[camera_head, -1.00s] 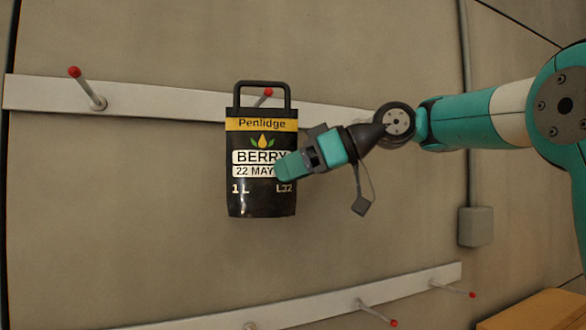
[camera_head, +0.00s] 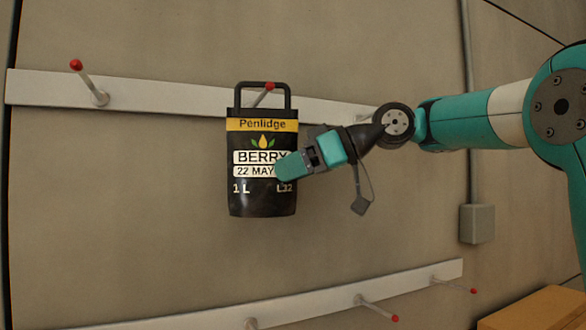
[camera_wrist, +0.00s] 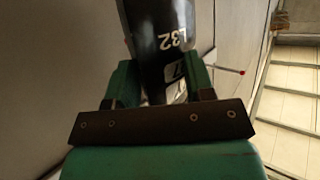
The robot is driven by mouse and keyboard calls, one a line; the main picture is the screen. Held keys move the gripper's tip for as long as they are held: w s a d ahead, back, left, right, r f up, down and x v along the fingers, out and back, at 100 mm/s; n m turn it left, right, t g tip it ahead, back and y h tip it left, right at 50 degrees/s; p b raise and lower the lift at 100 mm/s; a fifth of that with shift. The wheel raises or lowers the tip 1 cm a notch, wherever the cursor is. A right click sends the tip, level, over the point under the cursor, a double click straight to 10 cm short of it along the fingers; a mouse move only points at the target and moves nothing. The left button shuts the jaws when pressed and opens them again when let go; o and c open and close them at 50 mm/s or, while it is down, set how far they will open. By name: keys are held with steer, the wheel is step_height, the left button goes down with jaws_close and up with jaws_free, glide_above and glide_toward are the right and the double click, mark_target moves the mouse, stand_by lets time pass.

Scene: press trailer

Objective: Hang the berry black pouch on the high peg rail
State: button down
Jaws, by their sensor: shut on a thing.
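The berry black pouch (camera_head: 262,190) hangs upright in the head view, with a yellow band, a BERRY label and a black loop handle (camera_head: 237,97) on top. My gripper (camera_head: 288,167) is shut on the pouch's right side; the pouch also shows between the jaws in the wrist view (camera_wrist: 160,25). The high peg rail (camera_head: 180,102) is a pale board across the wall. Its middle peg (camera_head: 263,95) has a red tip and shows inside the handle's opening, near the top bar. I cannot tell whether the peg passes through the loop or stays behind it.
Another red-tipped peg (camera_head: 88,82) is free at the rail's left. A lower rail (camera_head: 320,303) with several pegs runs along the bottom. A grey box and pipe (camera_head: 476,224) are on the wall at right. A wooden surface (camera_head: 540,312) is at bottom right.

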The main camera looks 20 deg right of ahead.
steer(key=shift+w+f, duration=0.15)
stand_by(0.6)
steer(key=shift+c, duration=2.1)
jaws_free()
steer(key=shift+f, duration=0.15)
